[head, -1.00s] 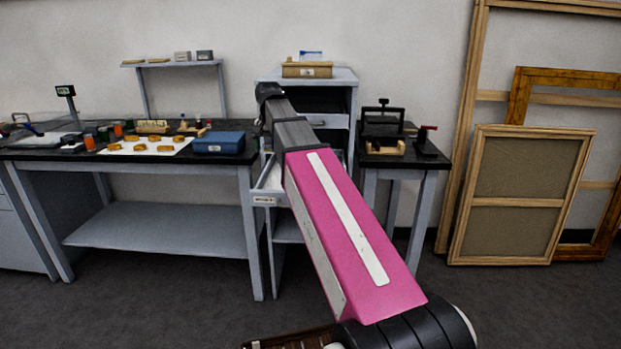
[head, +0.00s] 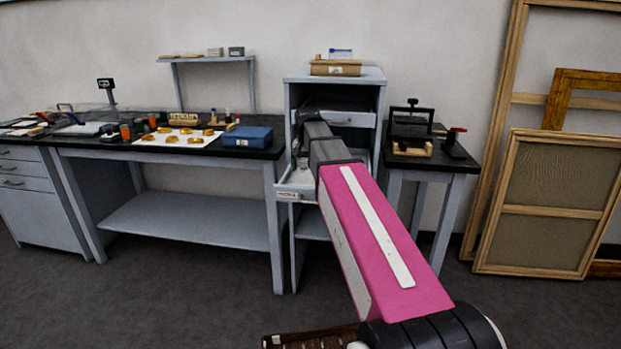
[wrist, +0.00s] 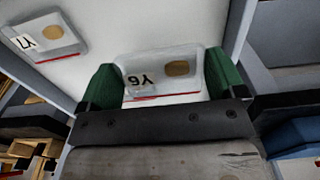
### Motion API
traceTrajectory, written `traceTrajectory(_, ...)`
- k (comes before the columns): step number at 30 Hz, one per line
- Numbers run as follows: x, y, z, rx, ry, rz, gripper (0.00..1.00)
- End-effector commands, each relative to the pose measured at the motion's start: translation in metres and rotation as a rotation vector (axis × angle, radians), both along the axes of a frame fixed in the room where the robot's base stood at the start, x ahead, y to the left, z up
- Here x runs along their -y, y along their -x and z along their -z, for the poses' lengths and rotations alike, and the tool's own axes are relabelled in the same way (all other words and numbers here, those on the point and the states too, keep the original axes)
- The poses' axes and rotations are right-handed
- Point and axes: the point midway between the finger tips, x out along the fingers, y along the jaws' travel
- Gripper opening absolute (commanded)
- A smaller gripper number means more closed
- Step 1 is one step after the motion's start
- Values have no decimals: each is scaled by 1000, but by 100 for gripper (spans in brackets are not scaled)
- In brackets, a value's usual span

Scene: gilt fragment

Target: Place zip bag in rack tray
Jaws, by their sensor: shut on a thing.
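A clear zip bag (wrist: 163,70) marked Y6, with a tan piece inside and a red seal line, is between the green fingertips of my gripper (wrist: 163,82) in the wrist view. The gripper is shut on it. The white rack tray (wrist: 105,20) lies beneath, but I cannot tell whether the bag touches it. A second bag (wrist: 45,38), marked Y7, lies in the tray at the left. In the head view, the pulled-out tray (head: 290,193) shows at the front of the grey rack (head: 335,75). My arm hides the gripper and held bag there.
A bench (head: 180,153) with a blue box (head: 247,137) stands close left of the rack. A small table (head: 432,165) with a black press (head: 411,120) stands right. Wooden frames (head: 550,203) lean on the right wall. A brown box (head: 335,68) sits on the rack top.

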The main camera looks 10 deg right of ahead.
Motion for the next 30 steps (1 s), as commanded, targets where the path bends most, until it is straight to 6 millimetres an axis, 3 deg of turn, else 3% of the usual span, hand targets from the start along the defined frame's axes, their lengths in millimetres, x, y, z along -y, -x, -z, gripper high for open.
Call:
traceTrajectory(8, 9, 2, 12, 0, 0, -1, 67)
traceTrajectory(16, 9, 2, 44, 0, 0, -1, 67)
traceTrajectory(28, 9, 2, 48, 0, 0, -1, 67)
traceTrajectory(29, 9, 1, 48, 0, 0, -1, 99)
traceTrajectory(30, 9, 1, 48, 1, 0, -1, 100)
